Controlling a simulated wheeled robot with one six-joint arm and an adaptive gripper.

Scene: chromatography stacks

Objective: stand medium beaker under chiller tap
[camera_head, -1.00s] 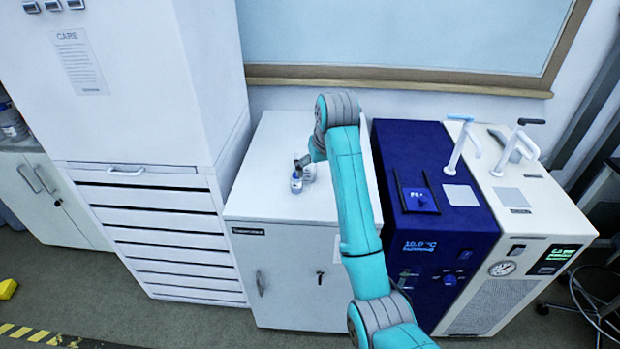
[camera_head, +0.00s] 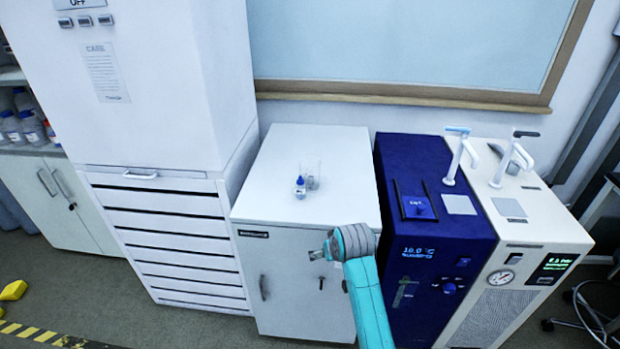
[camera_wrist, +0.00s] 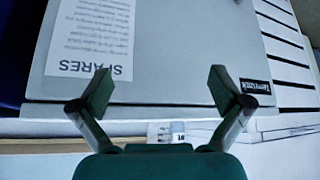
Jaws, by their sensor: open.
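A clear glass beaker (camera_head: 311,172) stands upright on top of the white cabinet (camera_head: 265,193), just behind a small bottle with a dark blue cap (camera_head: 300,188). The blue chiller (camera_head: 415,155) reads 10.0 °C; a white tap with a blue lever (camera_head: 456,160) rises near its right edge, above a pale square plate (camera_head: 459,204). My gripper (camera_wrist: 160,88) is open and empty in the wrist view, facing the cabinet front. In the head view it is in front of the cabinet, apart from the beaker. The beaker and bottle (camera_wrist: 178,131) look small at the wrist view's bottom.
A cream unit (camera_head: 540,225) with a gauge and a black-levered tap (camera_head: 512,158) stands right of the chiller. A tall white cabinet with drawers (camera_head: 165,230) stands at left. The plate under the blue-levered tap is bare. A SPARES sheet (camera_wrist: 92,35) shows in the wrist view.

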